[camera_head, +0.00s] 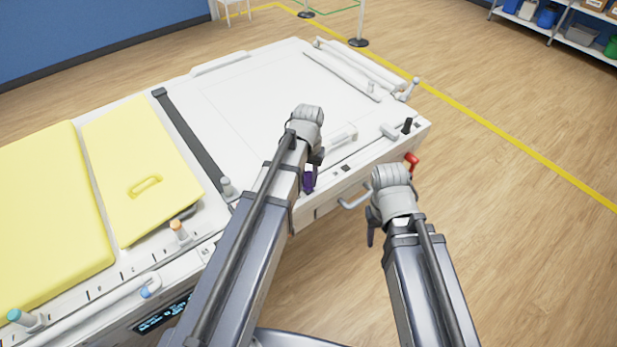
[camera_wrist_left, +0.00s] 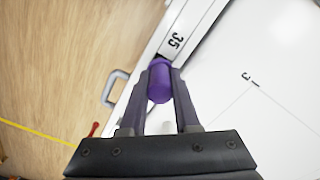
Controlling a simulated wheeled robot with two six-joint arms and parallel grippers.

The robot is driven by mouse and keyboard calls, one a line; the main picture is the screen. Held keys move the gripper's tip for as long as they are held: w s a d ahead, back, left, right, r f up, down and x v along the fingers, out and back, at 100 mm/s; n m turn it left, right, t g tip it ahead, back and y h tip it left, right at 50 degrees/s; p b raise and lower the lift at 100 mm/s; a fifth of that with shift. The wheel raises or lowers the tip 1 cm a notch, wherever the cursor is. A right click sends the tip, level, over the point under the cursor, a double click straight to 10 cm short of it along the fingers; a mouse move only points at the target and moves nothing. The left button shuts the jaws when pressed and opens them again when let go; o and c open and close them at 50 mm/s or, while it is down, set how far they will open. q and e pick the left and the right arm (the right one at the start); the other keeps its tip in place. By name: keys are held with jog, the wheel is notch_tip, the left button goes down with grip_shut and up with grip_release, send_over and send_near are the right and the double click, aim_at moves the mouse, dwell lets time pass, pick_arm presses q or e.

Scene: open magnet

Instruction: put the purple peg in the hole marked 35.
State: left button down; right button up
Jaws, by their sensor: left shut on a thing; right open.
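The purple peg (camera_wrist_left: 160,84) is held between the two fingers of my left gripper (camera_wrist_left: 162,72), which is shut on it. In the head view the peg (camera_head: 309,181) shows as a small purple patch beside my left arm, near the table's front edge. The label 35 (camera_wrist_left: 176,40) is on the white edge strip, just above the peg in the left wrist view. The hole itself is not clearly visible, and I cannot tell whether the peg touches the strip. My right gripper (camera_head: 371,235) is open and empty, off the front edge; its fingers are mostly hidden.
The white table (camera_head: 262,100) carries yellow pads (camera_head: 140,165) at left. An orange-topped peg (camera_head: 180,230), a grey peg (camera_head: 226,187) and a black peg (camera_head: 407,125) stand along its edge. A red handle (camera_head: 411,161) and a grey handle (camera_head: 354,201) stick out at the front.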

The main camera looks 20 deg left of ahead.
pick_arm(q)
jog(key=shift+f+b, duration=0.75)
jog(key=shift+f, duration=0.15)
jog(key=c, duration=0.6)
grip_release()
jog(key=shift+o, duration=0.2)
jog(key=shift+r, duration=0.1)
notch_tip(320, 180, up, 8)
jog(key=p, duration=0.8)
jog(key=s+d+m+y, duration=0.1)
jog(key=s+d+m, duration=0.2)
jog(key=s+d, duration=0.7)
jog(key=s, duration=0.4)
jog(key=shift+s+d, duration=0.15)
jog(key=shift+d, duration=0.1)
